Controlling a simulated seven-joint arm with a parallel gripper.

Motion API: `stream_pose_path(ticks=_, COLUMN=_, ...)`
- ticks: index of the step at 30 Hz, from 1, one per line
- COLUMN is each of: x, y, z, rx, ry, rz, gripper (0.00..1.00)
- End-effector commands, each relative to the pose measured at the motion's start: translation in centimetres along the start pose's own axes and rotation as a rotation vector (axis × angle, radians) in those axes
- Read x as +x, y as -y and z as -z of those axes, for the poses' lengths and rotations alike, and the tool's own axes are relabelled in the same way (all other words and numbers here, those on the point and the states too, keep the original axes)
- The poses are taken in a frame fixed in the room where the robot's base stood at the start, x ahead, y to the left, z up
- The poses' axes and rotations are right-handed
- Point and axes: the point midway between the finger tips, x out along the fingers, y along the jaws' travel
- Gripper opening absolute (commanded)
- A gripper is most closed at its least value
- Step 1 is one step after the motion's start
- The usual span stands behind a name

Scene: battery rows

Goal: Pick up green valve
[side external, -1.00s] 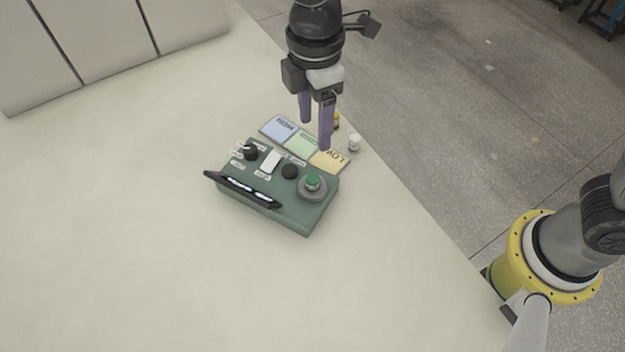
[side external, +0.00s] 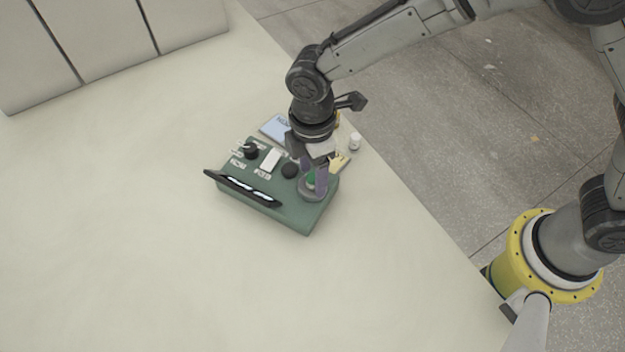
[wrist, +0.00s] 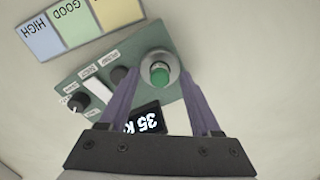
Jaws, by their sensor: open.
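The green valve (wrist: 160,74) is a small green cylinder standing in a round grey base on the green control box (side external: 294,219). In the side view the valve (side external: 311,181) sits at the box's right end, partly hidden by my fingers. My gripper (side external: 313,180) is low over that end of the box, pointing down. In the wrist view my gripper (wrist: 160,98) has its two purple fingers apart, one on each side of the valve. I cannot tell whether either finger touches it.
The table (side external: 130,240) in front is clear.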

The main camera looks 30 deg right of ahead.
Motion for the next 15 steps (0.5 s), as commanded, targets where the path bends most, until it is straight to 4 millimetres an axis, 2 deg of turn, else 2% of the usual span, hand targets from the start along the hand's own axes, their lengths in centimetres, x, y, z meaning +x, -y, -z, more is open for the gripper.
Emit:
stream_pose_path(ticks=7, x=0.16, y=-0.01, z=-0.02, rx=0.000, ry=0.000, rz=0.000, gripper=0.65)
stream_pose_path(ticks=15, x=0.14, y=-0.02, z=-0.02, rx=0.000, ry=0.000, rz=0.000, gripper=0.16)
